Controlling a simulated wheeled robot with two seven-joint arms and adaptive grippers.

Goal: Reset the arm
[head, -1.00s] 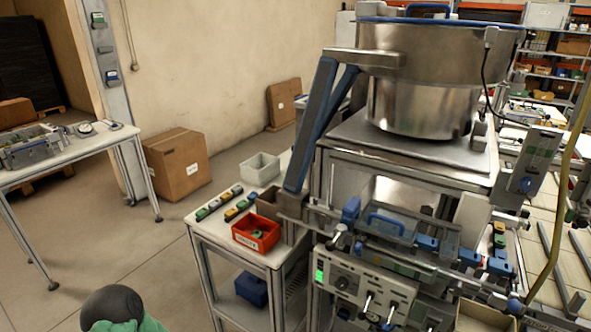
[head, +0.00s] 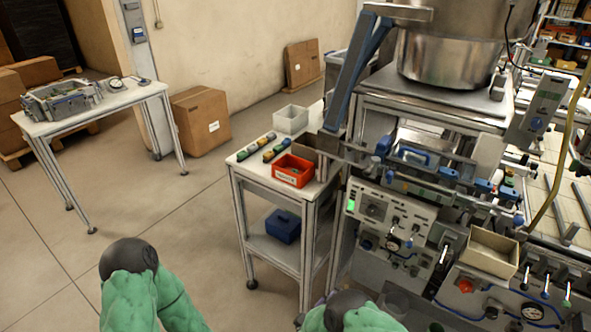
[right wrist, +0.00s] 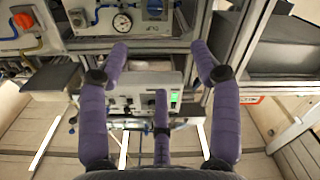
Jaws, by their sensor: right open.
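My right gripper (right wrist: 159,62) shows in the right wrist view with its purple padded fingers spread apart and nothing between them. Beyond the fingers are the front panel and frame of the machine. In the head view my right arm (head: 350,312), in a green sleeve, comes in at the bottom edge, in front of the machine; its gripper is barely visible there. My left arm (head: 142,290), also green with a dark rounded joint, is at the lower left. Its gripper is out of view.
The feeder machine's control panel (head: 392,214) is ahead on the right. A side cart bears a red bin (head: 293,172), a pale bin (head: 290,120) and small coloured parts. A tan tray (head: 488,254) is at the right. The floor at left is clear up to a table (head: 97,108).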

